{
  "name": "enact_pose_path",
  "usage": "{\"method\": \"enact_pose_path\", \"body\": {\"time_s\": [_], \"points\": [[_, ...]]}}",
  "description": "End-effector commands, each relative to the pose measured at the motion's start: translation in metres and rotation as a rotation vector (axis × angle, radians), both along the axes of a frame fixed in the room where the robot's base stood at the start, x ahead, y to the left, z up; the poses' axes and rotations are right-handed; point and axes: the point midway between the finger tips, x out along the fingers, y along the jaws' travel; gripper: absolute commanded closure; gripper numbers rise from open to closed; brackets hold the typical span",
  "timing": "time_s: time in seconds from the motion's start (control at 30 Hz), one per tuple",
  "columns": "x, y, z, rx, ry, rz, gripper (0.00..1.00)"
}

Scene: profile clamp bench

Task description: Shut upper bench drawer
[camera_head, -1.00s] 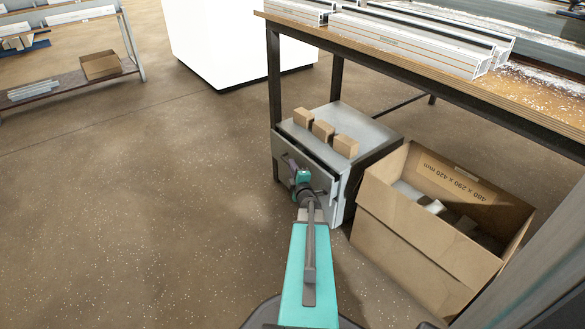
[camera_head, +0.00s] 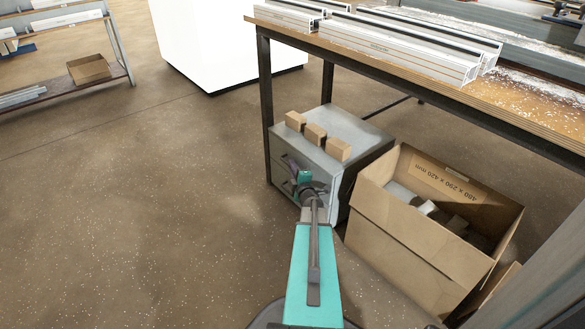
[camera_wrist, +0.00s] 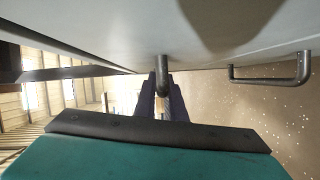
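The grey drawer cabinet (camera_head: 352,128) stands under the bench. Its upper drawer front (camera_head: 318,174) looks flush with the body, with no dark gap visible along its top edge. My gripper (camera_head: 290,165) is at this front, partly hidden by my own wrist. In the wrist view, the grey drawer front (camera_wrist: 110,30) fills the top. A dark handle (camera_wrist: 163,75) sticks out from it, in line with my gripper's fingers (camera_wrist: 164,100), which show close on either side of it. Whether they grip it is not clear. Another bar handle (camera_wrist: 270,78) shows at the right.
Several small brown blocks (camera_head: 315,133) stand on the cabinet top. An open cardboard box (camera_head: 400,225) stands close to its right. The bench (camera_head: 400,75) with metal profiles (camera_head: 395,48) is overhead. The floor (camera_head: 130,210) at left is clear.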

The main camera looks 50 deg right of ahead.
Motion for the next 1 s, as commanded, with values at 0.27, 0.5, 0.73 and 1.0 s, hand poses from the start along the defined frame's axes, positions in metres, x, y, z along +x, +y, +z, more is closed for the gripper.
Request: {"method": "enact_pose_path", "body": {"time_s": [0.27, 0.5, 0.73, 1.0], "points": [[-0.001, -0.002, 0.002, 0.001, -0.003, -0.006, 0.72], [0.000, 0.000, 0.001, 0.001, -0.002, -0.002, 0.72], [-0.003, 0.003, 0.002, 0.002, -0.001, -0.001, 0.72], [-0.021, 0.017, 0.005, 0.001, 0.001, -0.002, 0.72]]}}
